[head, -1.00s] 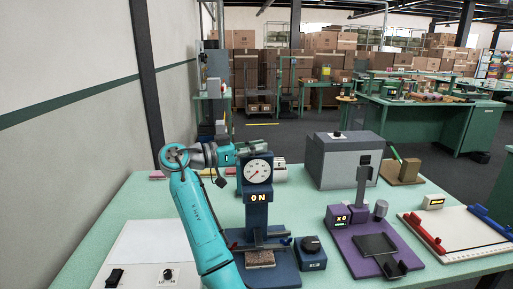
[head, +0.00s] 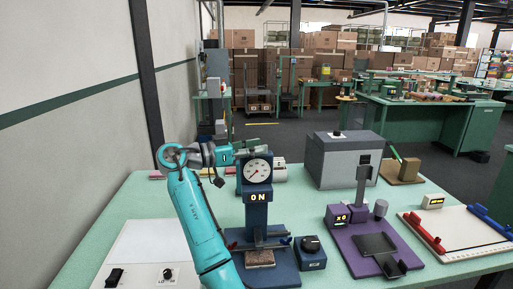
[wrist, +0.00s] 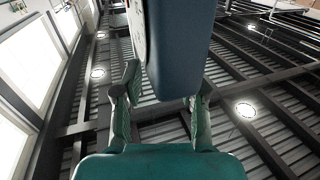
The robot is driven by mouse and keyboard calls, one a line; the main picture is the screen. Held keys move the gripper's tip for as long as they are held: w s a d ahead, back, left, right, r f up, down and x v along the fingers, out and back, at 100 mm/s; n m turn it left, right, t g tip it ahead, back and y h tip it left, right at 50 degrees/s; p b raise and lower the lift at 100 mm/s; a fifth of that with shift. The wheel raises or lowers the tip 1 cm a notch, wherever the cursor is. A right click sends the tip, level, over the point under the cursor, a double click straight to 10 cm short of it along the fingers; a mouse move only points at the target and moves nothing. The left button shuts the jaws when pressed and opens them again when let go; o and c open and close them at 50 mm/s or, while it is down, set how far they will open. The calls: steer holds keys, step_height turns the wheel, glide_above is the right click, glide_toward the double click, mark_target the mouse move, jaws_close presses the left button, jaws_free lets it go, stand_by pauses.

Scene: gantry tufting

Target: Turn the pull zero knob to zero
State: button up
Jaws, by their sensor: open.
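The blue pull tester (head: 256,212) stands on the table with a round white dial (head: 257,171) and a lit ON display below it. A black knob (head: 311,243) sits on a small blue box (head: 311,260) at its lower right; its pointer setting is too small to read. My gripper (head: 258,149) is at the top of the dial head, well above and left of the knob. In the wrist view, the open fingers (wrist: 163,88) stand either side of a blue body (wrist: 180,50), apparently the dial head. The knob is not in the wrist view.
A purple device (head: 375,245) and a grey box (head: 345,160) stand to the right. A white board (head: 460,230) with red and blue bars lies at far right. A white panel (head: 140,255) with a switch and dial is at front left.

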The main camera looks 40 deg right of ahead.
steer(key=v, duration=1.1)
steer(key=shift+a, duration=0.25)
